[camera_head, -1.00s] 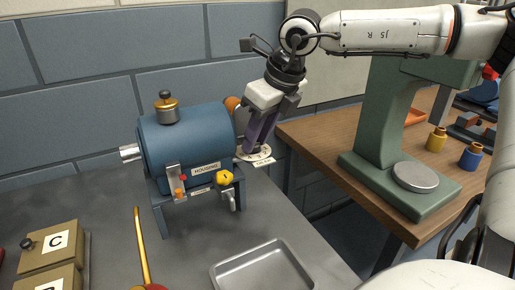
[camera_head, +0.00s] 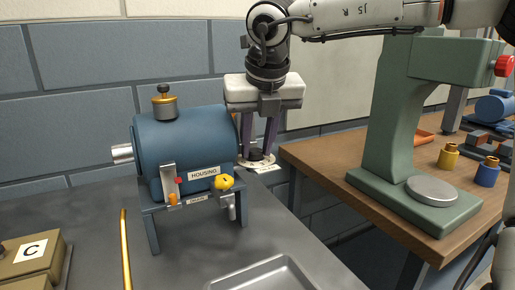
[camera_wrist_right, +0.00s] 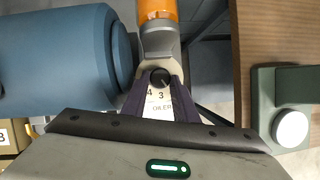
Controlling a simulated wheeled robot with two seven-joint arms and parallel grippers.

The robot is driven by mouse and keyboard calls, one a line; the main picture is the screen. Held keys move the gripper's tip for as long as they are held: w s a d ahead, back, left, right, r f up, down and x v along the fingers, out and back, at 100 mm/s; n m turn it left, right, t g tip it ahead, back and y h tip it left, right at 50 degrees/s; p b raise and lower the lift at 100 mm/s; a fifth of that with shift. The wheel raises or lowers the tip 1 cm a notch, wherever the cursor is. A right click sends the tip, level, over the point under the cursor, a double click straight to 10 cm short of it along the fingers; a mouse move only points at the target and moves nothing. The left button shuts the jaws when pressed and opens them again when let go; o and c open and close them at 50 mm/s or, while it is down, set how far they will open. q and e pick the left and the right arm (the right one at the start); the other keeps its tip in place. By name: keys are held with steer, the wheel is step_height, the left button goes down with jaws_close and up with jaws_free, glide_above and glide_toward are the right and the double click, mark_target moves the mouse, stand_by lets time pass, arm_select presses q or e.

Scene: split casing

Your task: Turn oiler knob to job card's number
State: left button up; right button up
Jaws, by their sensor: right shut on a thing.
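The blue housing (camera_head: 185,140) stands on its stand on the grey bench. The oiler is at its right end, with an orange top (camera_wrist_right: 157,10) in the right wrist view. Its dark knob (camera_wrist_right: 160,77) sits over a white dial plate (camera_head: 258,162), where 4 and 3 show beside the knob; other numbers are hidden. My right gripper (camera_head: 257,148) points down, with its purple fingers shut on the knob; it also shows in the wrist view (camera_wrist_right: 160,88). The knob's pointer is too small to read. I see no job card. My left gripper is out of view.
A grey tray (camera_head: 265,274) lies in front of the housing. A yellow knob (camera_head: 222,182) is on the housing's stand. A box marked C (camera_head: 30,256) is at left. A wooden table (camera_head: 322,158) with a green press (camera_head: 392,110) stands at right.

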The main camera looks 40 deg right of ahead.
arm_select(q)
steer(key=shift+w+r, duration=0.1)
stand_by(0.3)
arm_select(e)
steer(key=o, duration=1.1)
steer(key=shift+s, duration=0.1)
steer(key=shift+c, duration=0.2)
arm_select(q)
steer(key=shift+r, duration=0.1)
arm_select(e)
steer(key=shift+r, duration=0.1)
steer(key=shift+a+r+p, duration=0.1)
steer(key=shift+r+p, duration=0.2)
steer(key=shift+r, duration=0.1)
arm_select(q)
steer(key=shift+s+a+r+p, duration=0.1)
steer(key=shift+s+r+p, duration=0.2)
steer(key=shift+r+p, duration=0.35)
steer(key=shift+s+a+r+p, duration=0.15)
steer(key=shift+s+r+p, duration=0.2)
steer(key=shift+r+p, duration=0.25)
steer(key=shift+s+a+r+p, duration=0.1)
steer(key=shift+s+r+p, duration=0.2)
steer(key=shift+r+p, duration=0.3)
arm_select(e)
steer(key=v, duration=0.7)
